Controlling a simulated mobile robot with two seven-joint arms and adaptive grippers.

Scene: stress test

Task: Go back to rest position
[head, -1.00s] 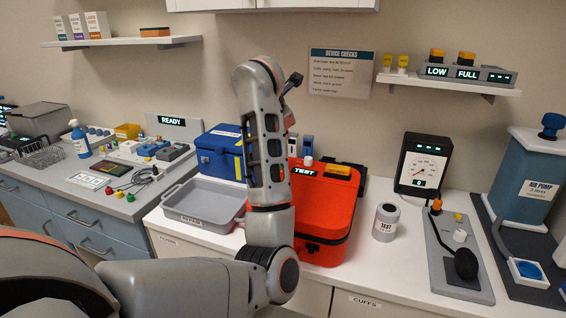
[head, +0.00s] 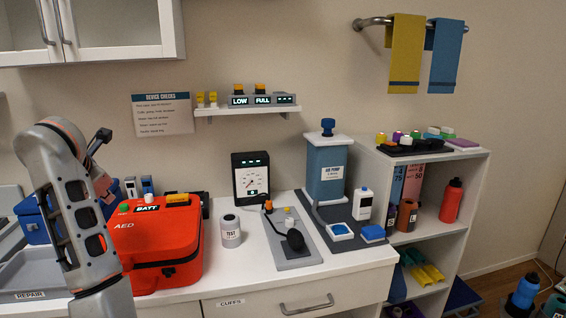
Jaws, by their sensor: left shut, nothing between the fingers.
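My left arm stands at the left of the head view, its forearm raised and bent over at the top. My left gripper (head: 103,136) is a small dark shape at the far end of that arm, shut and empty. It is above the counter and looks apart from everything, though the forearm hides part of the wrist. My right gripper is out of view. Behind and right of the left arm, a red AED case (head: 165,246) sits on the white counter with its display reading BATT.
A grey REPAIR tray (head: 28,296) and a blue box (head: 36,232) are partly behind my left arm. A TEST canister (head: 231,238), a gauge (head: 251,180) and a blue pump (head: 328,168) stand on the counter. A shelf unit (head: 440,236) is at the right.

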